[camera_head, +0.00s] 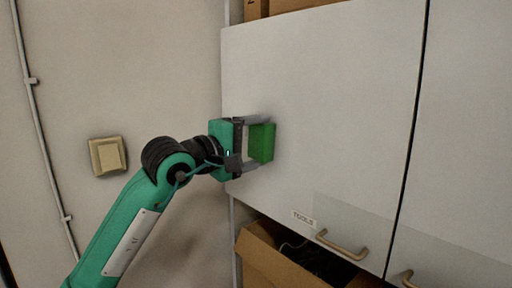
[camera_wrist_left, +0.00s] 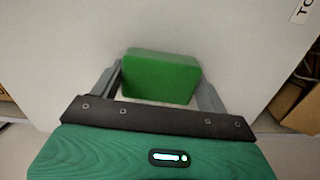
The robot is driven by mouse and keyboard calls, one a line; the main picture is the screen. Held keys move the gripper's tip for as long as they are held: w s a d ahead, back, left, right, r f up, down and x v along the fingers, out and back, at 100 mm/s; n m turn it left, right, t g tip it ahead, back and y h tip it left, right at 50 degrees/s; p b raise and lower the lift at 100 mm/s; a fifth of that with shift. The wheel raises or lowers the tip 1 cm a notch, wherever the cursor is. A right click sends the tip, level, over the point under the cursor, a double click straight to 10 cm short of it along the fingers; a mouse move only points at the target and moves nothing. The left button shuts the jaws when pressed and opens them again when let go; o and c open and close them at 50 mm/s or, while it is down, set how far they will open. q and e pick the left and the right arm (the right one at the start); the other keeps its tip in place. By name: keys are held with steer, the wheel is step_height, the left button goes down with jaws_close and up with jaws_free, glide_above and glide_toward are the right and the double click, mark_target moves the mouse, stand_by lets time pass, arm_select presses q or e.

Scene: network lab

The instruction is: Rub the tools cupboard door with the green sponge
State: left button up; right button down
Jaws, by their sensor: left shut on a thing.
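The tools cupboard door (camera_head: 330,85) is a large white panel with a small label (camera_head: 303,219) and a tan handle (camera_head: 342,246) at its lower edge. The green sponge (camera_head: 262,142) is at the left part of the door, against or very close to its face. My left gripper (camera_head: 264,143) is shut on the sponge, with one finger above it and one below. In the left wrist view the sponge (camera_wrist_left: 160,76) sits between the two grey fingers, with the white door behind it. I cannot tell for sure whether it touches the door. My right gripper is not in view.
A second white door (camera_head: 460,140) with its own handle (camera_head: 405,279) adjoins on the right. An open cardboard box (camera_head: 275,262) stands below the door, and boxes (camera_head: 290,5) sit above the cupboard. A beige wall switch (camera_head: 107,156) and a conduit (camera_head: 45,150) are on the left wall.

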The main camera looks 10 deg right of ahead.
arm_select(q)
steer(key=shift+w+a+b, duration=0.8)
steer(key=shift+w+a, duration=1.35)
steer(key=shift+w, duration=0.8)
steer(key=shift+s+d+r+b, duration=0.4)
steer(key=shift+s+d+r, duration=0.25)
steer(key=shift+s, duration=0.15)
steer(key=shift+s+d+r+b, duration=0.4)
steer(key=shift+s+d+r, duration=0.1)
steer(key=shift+s+r, duration=0.2)
steer(key=shift+s+d+f+b, duration=0.2)
steer(key=shift+s+d+b, duration=0.3)
steer(key=shift+s+b, duration=0.25)
steer(key=shift+s+d+r+b, duration=0.15)
steer(key=shift+s+d+b, duration=0.5)
steer(key=shift+s, duration=0.2)
steer(key=shift+b, duration=0.35)
steer(key=shift+w+a, duration=0.3)
steer(key=shift+w, duration=0.05)
steer(key=w+a+p, duration=0.1)
steer(key=w+a, duration=0.3)
steer(key=w, duration=0.1)
steer(key=shift+w, duration=0.3)
